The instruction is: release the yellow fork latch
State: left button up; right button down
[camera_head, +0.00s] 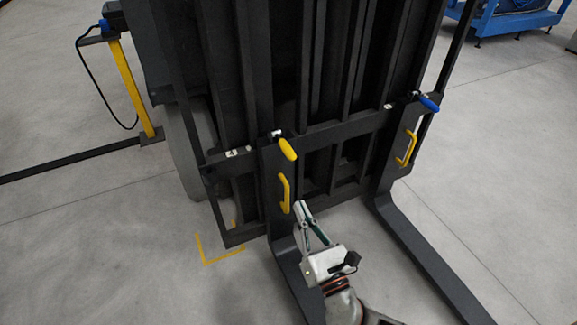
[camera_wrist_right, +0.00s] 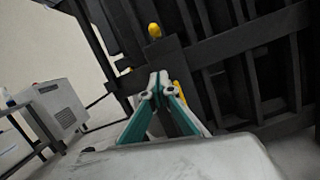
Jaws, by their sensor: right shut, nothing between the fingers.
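The yellow fork latch (camera_head: 287,149) is a short yellow knob at the top of the left fork (camera_head: 283,243), on the carriage's upper bar. It also shows in the right wrist view (camera_wrist_right: 154,31), above the fingertips. A yellow handle (camera_head: 285,193) is fixed on the same fork below the latch. My right gripper (camera_head: 300,206) is shut and empty, just in front of that handle and below the latch. In the right wrist view its fingertips (camera_wrist_right: 158,80) meet, and the handle (camera_wrist_right: 181,91) is partly hidden behind them. Contact with the handle cannot be told. My left gripper is not in view.
A blue latch (camera_head: 428,102) and another yellow handle (camera_head: 407,148) are on the right fork (camera_head: 425,250). The dark carriage and mast (camera_head: 290,60) stand behind. A yellow post (camera_head: 133,88) stands at left.

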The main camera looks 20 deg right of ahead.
aim_at(287, 148)
jog(key=shift+w, duration=0.1)
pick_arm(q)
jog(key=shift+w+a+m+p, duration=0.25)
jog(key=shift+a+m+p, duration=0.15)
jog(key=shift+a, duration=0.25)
pick_arm(e)
jog(key=w+d+r, duration=0.1)
jog(key=w+r, duration=0.5)
jog(key=w, duration=0.3)
jog(key=shift+w, duration=0.25)
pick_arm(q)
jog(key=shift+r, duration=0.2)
pick_arm(e)
jog(key=shift+r, duration=0.15)
